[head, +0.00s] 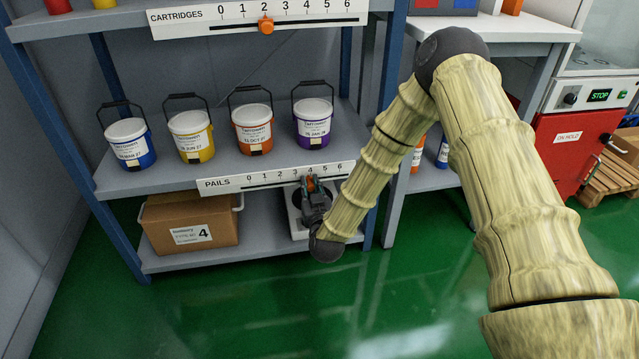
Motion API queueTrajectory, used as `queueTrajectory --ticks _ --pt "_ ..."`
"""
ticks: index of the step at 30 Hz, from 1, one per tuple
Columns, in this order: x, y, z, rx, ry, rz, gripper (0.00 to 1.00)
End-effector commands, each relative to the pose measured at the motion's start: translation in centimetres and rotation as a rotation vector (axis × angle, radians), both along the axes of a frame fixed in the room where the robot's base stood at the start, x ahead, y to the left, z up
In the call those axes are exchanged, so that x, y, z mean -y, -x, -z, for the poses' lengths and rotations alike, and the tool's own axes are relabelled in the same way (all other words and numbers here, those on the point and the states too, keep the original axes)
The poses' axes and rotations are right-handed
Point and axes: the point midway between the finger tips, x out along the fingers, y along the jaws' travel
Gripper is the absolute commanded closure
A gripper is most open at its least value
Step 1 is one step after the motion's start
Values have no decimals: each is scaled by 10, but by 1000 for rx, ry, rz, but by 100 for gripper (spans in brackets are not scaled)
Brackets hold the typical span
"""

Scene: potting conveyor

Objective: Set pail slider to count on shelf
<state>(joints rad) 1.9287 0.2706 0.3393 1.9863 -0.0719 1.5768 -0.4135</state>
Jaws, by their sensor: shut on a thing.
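The pails scale (215,184) is a white strip marked 0 to 6 on the front edge of the middle shelf. Its orange slider knob (310,184) stands at about the 4 mark, partly covered by my gripper. My gripper (311,187) is at the strip from the front and is shut on the knob. On the shelf above stand several lidded pails in a row: a blue one (131,152), a yellow one (193,143), an orange one (255,135) and a purple one (314,130).
The cartridges scale (185,16) above has its own orange knob (266,25) near 2. A cardboard box (188,224) and a grey-white object (296,222) sit on the bottom shelf. The green floor in front is clear.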

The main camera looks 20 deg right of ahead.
Motion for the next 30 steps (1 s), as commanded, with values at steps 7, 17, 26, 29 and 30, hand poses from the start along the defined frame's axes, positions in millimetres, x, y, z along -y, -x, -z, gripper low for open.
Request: queueTrajectory --ticks 7,17,26,29,30 --pt "-5 -3 -1 2 -1 -15 100" --pt "-3 -3 -1 2 0 -13 57" --pt "-3 -1 0 1 0 -12 57" --pt "-3 5 0 1 0 -12 57" --pt "-3 9 0 -1 0 -13 57"
